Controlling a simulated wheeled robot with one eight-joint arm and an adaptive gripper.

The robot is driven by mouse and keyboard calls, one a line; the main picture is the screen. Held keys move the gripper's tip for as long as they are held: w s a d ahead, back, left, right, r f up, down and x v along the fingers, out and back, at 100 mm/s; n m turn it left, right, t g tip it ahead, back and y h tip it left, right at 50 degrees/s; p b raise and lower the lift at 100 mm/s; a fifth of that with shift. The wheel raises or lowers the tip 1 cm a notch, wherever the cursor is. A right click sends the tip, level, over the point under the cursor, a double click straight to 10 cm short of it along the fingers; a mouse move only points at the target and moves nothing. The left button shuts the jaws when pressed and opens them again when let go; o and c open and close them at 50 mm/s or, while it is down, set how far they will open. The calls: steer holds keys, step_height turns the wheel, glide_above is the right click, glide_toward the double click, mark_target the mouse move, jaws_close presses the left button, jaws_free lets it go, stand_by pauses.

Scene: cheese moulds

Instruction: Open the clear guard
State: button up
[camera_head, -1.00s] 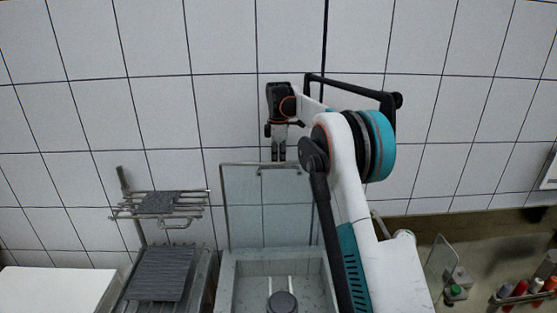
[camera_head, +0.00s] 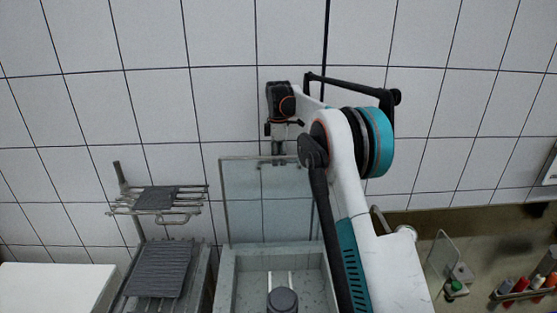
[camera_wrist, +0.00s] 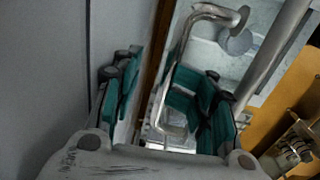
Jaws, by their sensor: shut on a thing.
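The clear guard (camera_head: 240,205) is a see-through framed panel standing upright behind a grey basin-like housing (camera_head: 227,285) in the head view. A thin metal handle (camera_head: 292,163) runs along its top edge. In the wrist view the handle (camera_wrist: 180,62) is a bent shiny bar. My gripper (camera_head: 278,160) points down at the guard's top edge and is shut on the handle. Its teal-padded fingers (camera_wrist: 165,100) show in the wrist view on either side of the bar's lower part. The exact contact is partly hidden.
A dark round knob (camera_head: 283,299) sits inside the housing. A wire rack with a dark ridged plate (camera_head: 160,270) stands at left, beside a white surface (camera_head: 50,288). A small clear panel (camera_head: 441,258) and coloured bottles (camera_head: 521,286) are at right. A tiled wall is behind.

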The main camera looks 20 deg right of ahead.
steer(key=r, duration=0.7)
steer(key=shift+s+r, duration=0.1)
steer(key=shift+s, duration=0.1)
steer(key=shift+s+a+r, duration=0.1)
steer(key=shift+r, duration=0.3)
steer(key=shift+s+a, duration=0.1)
